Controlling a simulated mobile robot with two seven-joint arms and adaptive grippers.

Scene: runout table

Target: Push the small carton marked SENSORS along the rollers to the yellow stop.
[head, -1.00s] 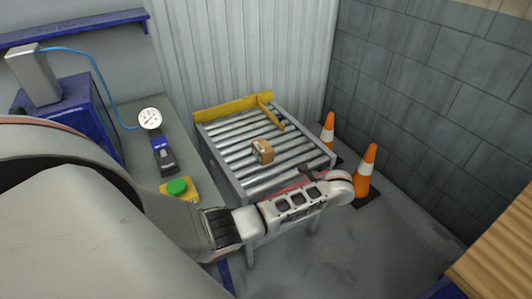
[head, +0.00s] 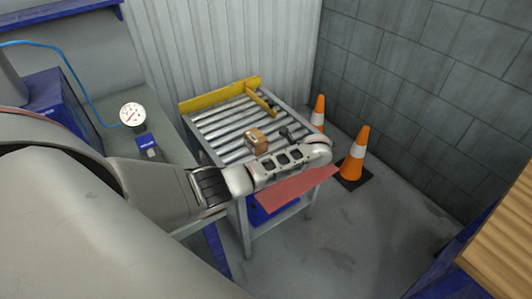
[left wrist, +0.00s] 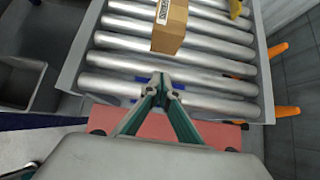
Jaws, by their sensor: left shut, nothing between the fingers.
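The small brown carton (head: 254,142) stands on the rollers of the runout table, near the table's near end. It also shows in the left wrist view (left wrist: 170,28), with a printed label on top whose text I cannot read. The yellow stop (head: 219,95) runs across the far end of the rollers, with bare rollers between it and the carton. My left gripper (left wrist: 160,82) is shut and empty. It points at the carton's near side, and a gap of about a roller shows between them. In the head view my arm hides most of this gripper. My right gripper is not in view.
A yellow side guide (head: 261,102) stands on the right of the rollers. A red panel (head: 294,188) is at the table's near end. Two orange cones (head: 354,157) stand right of the table. A bench with a gauge (head: 132,115) is on the left.

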